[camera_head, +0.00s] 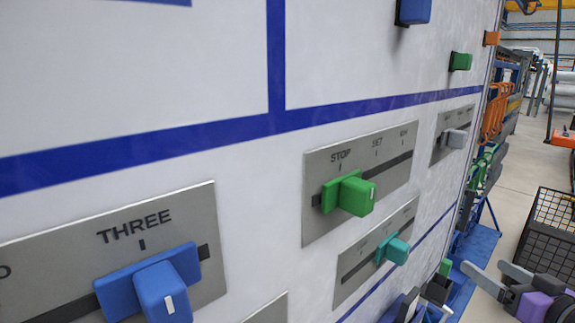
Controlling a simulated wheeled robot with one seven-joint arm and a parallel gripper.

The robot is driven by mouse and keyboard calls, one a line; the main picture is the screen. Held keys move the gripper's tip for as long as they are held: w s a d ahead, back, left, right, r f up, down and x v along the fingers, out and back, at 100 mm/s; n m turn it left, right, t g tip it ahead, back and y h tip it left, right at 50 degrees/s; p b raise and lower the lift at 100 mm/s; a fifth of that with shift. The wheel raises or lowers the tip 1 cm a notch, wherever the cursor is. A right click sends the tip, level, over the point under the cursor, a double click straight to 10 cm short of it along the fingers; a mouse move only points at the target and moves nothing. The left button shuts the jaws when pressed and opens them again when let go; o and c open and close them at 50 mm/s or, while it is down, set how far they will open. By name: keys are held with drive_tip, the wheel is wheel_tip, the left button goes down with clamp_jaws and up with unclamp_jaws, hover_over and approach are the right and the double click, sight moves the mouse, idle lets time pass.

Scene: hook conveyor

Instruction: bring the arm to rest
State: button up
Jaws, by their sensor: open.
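My gripper (483,266) shows at the lower right, with two grey fingers pointing left from a black and purple body. The fingers are spread apart, and nothing shows between them. The gripper is apart from the white panel (80,80) with blue stripes that fills most of the view. The rest of my arm is cut off by the frame's edge.
The panel carries sliders: a blue one (165,292) at THREE, a green one (357,197) near STOP, a teal one (398,251) and a grey one (457,138). A black wire basket (548,226) stands right of the panel. Bare floor (522,180) shows beyond.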

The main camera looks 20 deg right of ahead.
drive_tip(key=s+a+f+m+h, duration=0.5)
drive_tip(key=a+f, duration=0.3)
drive_tip(key=a, duration=0.3)
drive_tip(key=s+a+f+n+y, duration=0.2)
drive_tip(key=s+a+n+y, duration=0.2)
drive_tip(key=s+a, duration=0.5)
drive_tip(key=s+a+f+n+y, duration=0.3)
drive_tip(key=s+a, duration=0.7)
drive_tip(key=a, duration=0.5)
drive_tip(key=shift+a+n+g+y, duration=0.2)
drive_tip(key=shift+n+g+y, duration=0.2)
drive_tip(key=shift+n+y, duration=0.6)
